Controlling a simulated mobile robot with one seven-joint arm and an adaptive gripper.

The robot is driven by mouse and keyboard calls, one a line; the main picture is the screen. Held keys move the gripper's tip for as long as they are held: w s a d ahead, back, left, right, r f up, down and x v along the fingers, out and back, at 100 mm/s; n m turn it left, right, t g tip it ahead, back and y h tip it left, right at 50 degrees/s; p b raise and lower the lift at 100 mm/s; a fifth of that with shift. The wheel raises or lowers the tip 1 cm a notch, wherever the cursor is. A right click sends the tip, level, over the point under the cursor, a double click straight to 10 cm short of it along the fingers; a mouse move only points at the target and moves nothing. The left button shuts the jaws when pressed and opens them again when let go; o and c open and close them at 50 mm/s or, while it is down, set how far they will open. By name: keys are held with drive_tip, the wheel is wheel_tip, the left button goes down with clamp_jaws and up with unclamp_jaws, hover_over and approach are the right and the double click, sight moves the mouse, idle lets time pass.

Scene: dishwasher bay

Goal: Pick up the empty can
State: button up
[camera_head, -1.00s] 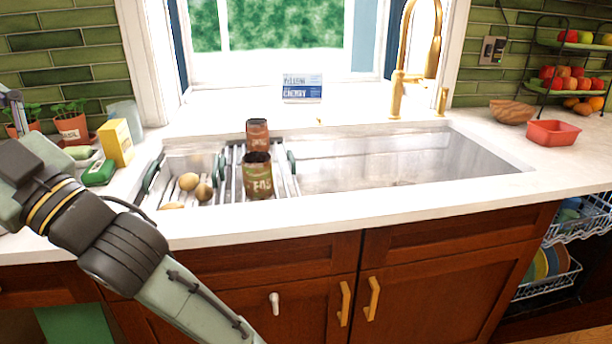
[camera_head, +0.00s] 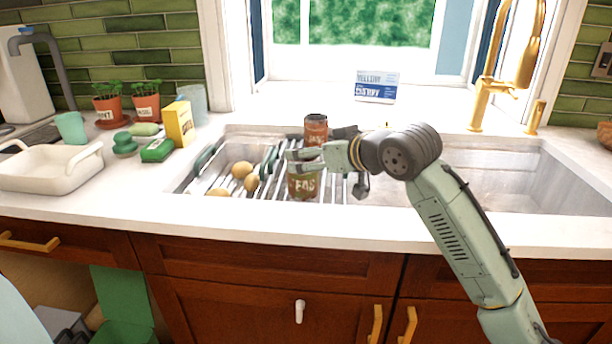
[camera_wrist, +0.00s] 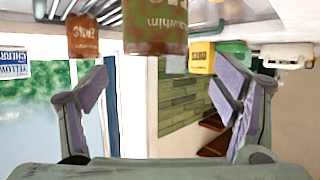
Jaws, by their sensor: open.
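Two cans stand on the rack over the left part of the sink. The front can (camera_head: 304,188) is brown and green with pale lettering; my gripper hides its upper part in the head view. The rear can (camera_head: 315,128) is reddish brown and stands just behind. Which can is empty I cannot tell. My gripper (camera_head: 290,161) is open, with its fingers pointing left at the front can's upper part. In the upside-down wrist view, the front can (camera_wrist: 153,27) shows between the fingers (camera_wrist: 162,78) but past the tips, and the rear can (camera_wrist: 83,38) is left of it. Nothing is held.
Several round, potato-like things (camera_head: 243,171) lie on the rack's left side. A white basin (camera_head: 50,180) is farther left. The gold faucet (camera_head: 495,85) rises behind the sink.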

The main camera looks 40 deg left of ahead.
drive_tip(key=p+x, duration=0.1)
drive_tip(key=x, duration=0.4)
drive_tip(key=shift+w+a+f+p, duration=0.2)
drive_tip(key=shift+w+f+p, duration=0.1)
drive_tip(key=shift+f+p, duration=0.1)
drive_tip(key=c, duration=1.3)
drive_tip(key=shift+r, duration=0.1)
drive_tip(key=s+a+r+p, duration=0.1)
drive_tip(key=s+a+p, duration=0.1)
drive_tip(key=a, duration=0.3)
drive_tip(key=s+a+r+p, duration=0.1)
drive_tip(key=s+a, duration=0.3)
drive_tip(key=a, duration=0.1)
drive_tip(key=s+a+r+p, duration=0.1)
drive_tip(key=s+a+p, duration=0.1)
drive_tip(key=a, duration=0.3)
drive_tip(key=shift+s+a+r+p, duration=0.2)
drive_tip(key=shift+s+p, duration=0.1)
drive_tip(key=shift+s, duration=0.45)
